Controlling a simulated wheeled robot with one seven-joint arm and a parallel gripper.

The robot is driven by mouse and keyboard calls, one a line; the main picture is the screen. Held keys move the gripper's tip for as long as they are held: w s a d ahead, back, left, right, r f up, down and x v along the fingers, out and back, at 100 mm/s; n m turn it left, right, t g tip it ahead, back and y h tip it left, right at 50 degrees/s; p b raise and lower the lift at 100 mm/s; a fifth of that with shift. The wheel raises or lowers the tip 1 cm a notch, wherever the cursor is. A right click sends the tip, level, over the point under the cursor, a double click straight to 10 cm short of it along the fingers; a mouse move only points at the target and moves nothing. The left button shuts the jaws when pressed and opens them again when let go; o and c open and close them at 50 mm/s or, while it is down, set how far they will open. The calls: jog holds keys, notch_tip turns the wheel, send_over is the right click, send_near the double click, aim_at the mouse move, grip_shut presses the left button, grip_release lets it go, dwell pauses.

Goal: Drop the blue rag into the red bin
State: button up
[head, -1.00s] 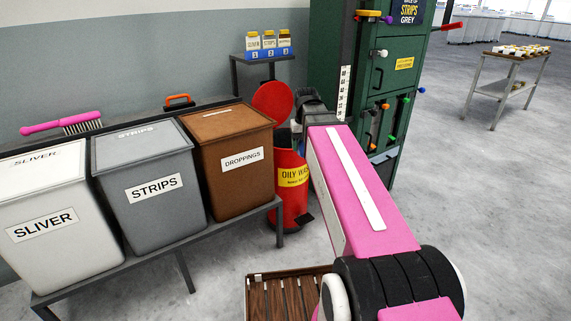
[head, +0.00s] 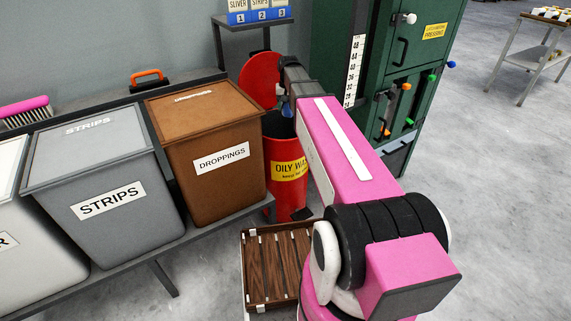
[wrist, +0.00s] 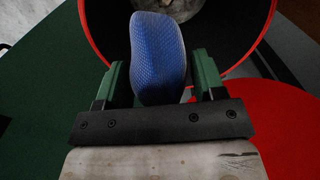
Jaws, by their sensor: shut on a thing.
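The red bin (head: 284,200) stands on the floor with a yellow label starting "OILY". Its round red lid (head: 256,78) is raised behind its mouth. In the wrist view its red rim (wrist: 93,45) curves around a dark inside with a grey, blurred patch, and the lid (wrist: 295,130) shows at lower right. My gripper (wrist: 160,80) is shut on the textured blue rag (wrist: 158,50), which overlaps the bin's mouth in that view. In the head view a small part of the rag (head: 287,109) shows above the mouth; my arm hides part of the bin.
A brown DROPPINGS bin (head: 205,180) and a grey STRIPS bin (head: 95,160) stand on a bench left of the red bin. A green cabinet (head: 340,25) stands close on the right. A slatted wooden piece (head: 278,268) lies in front.

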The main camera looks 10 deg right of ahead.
jog(key=shift+w+f, duration=0.95)
jog(key=shift+w, duration=0.05)
notch_tip(320, 180, down, 6)
jog(key=o, duration=1)
jog(key=shift+o, duration=0.2)
notch_tip(320, 180, up, 11)
jog(key=shift+f, duration=0.1)
jog(key=shift+s, duration=0.1)
